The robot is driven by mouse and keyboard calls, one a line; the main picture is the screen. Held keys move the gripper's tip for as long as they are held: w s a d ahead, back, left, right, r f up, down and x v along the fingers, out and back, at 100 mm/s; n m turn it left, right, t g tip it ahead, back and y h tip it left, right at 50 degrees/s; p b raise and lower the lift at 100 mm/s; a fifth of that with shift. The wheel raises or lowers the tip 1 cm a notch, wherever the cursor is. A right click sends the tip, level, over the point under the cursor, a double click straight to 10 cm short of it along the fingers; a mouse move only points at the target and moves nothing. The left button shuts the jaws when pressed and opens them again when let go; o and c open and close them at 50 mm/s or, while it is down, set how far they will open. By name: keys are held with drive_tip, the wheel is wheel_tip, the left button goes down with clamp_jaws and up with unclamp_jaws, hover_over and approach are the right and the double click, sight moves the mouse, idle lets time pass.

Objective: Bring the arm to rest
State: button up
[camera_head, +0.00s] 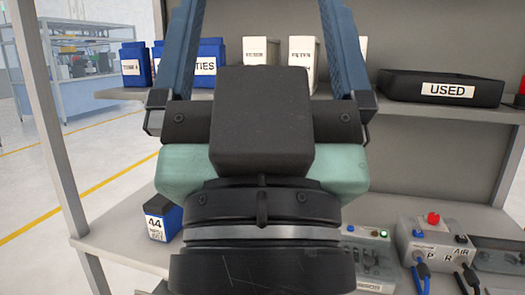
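My gripper (262,12) fills the middle of the head view, seen from behind, pointing away toward the shelving. Its two blue fingers stand wide apart, left and right, and their tips run out of the top of the picture. No object shows held between them; the white boxes seen in the gap appear to stand on the shelf behind. The black and pale green gripper body and my dark wrist hide the centre of the shelving and bench.
The upper shelf (430,108) bears blue bins (207,62), white boxes (262,50) and a black USED bin (445,88). On the bench (118,238) are a blue 44 bin (160,218) and a control box with a red button (433,240). A grey post (52,120) stands left; open floor lies beyond.

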wheel_tip(320, 180, up, 16)
drive_tip(key=p, duration=1.4)
drive_tip(key=shift+r, duration=0.15)
